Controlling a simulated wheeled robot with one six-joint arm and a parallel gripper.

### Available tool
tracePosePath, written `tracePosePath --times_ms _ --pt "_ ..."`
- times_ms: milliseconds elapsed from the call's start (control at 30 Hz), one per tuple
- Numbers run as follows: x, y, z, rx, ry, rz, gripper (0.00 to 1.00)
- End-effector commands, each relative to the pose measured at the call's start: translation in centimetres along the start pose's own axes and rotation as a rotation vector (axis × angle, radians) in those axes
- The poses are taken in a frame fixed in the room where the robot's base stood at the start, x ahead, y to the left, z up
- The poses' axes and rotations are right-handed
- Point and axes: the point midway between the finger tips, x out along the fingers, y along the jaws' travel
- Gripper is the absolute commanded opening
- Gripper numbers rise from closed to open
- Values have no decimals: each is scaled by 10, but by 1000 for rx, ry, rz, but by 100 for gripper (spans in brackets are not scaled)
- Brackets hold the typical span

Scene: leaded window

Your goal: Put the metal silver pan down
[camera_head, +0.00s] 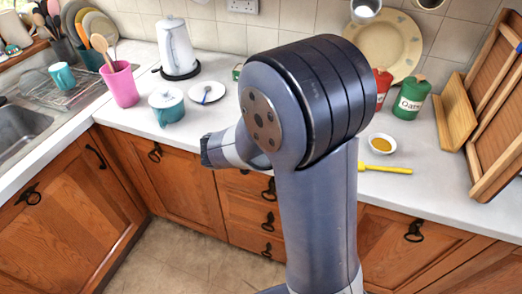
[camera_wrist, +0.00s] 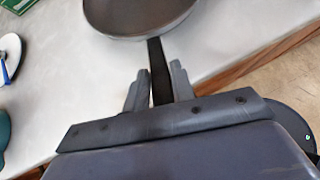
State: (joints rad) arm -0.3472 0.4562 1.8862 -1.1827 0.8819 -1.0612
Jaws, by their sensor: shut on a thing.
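The silver-grey pan (camera_wrist: 137,16) is at the top of the wrist view, partly cut off by the frame edge. Its dark handle (camera_wrist: 158,62) runs down between the two fingers of my gripper (camera_wrist: 155,88), which is shut on it. The pan is over the white counter (camera_wrist: 70,75); I cannot tell whether it touches the surface or hangs just above it. In the head view my arm hides the pan and the fingers.
The counter's front edge (camera_wrist: 265,47) is right of the pan. A white plate with a blue-handled item (camera_head: 207,92), a teal pot (camera_head: 167,106) and a kettle (camera_head: 177,48) stand left. A small bowl (camera_head: 382,144) and yellow-handled utensil (camera_head: 386,169) lie right of my arm.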

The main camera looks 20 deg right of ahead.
Motion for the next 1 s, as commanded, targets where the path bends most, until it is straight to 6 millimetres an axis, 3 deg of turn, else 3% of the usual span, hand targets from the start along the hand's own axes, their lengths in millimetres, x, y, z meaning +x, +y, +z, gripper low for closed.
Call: tracePosePath --times_ms 267,300,533,867,1000 --pt "2 0 -2 0 -2 0 0" --pt "2 0 -2 0 0 0 26" --pt "2 0 -2 -1 0 0 45" --pt "-2 0 2 0 0 0 45" --pt "-22 1 2 -1 -2 5 45"
